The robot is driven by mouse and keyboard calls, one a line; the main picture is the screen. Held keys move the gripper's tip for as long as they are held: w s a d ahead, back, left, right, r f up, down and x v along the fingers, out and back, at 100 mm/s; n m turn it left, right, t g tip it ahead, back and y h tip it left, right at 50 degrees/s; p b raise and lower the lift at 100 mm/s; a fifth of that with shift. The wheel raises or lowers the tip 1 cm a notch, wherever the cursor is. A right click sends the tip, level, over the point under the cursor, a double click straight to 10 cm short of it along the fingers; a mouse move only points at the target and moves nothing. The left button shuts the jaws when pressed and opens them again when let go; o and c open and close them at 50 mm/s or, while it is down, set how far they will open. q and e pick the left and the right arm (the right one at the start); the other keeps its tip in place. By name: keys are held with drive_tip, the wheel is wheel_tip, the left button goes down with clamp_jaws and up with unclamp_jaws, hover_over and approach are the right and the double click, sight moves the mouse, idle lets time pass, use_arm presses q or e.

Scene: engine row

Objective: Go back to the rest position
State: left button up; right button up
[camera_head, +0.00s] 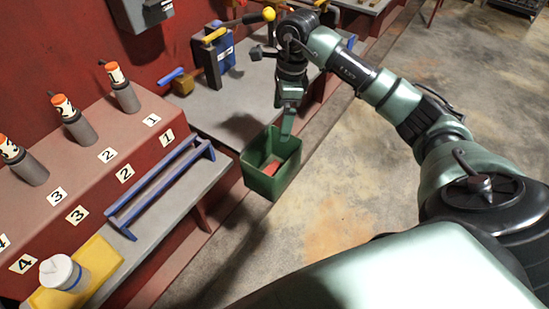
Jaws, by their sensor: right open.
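My right arm comes in from the right and reaches across the top of the view. Its gripper (287,122) points down at the green bin (262,186), over the bin's right back part, and is open. From this angle I cannot tell whether a fingertip touches the bin. A red piece (272,167) lies inside the bin. My left gripper is not in view.
A red stepped bench with number labels holds several grey cylinders with orange tops (122,88). A blue rail (165,185) runs along the grey ledge. A white-lidded cup (62,272) stands on a yellow mat (100,258). The concrete floor (335,190) at right is clear.

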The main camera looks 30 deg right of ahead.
drive_tip(key=shift+r, duration=0.4)
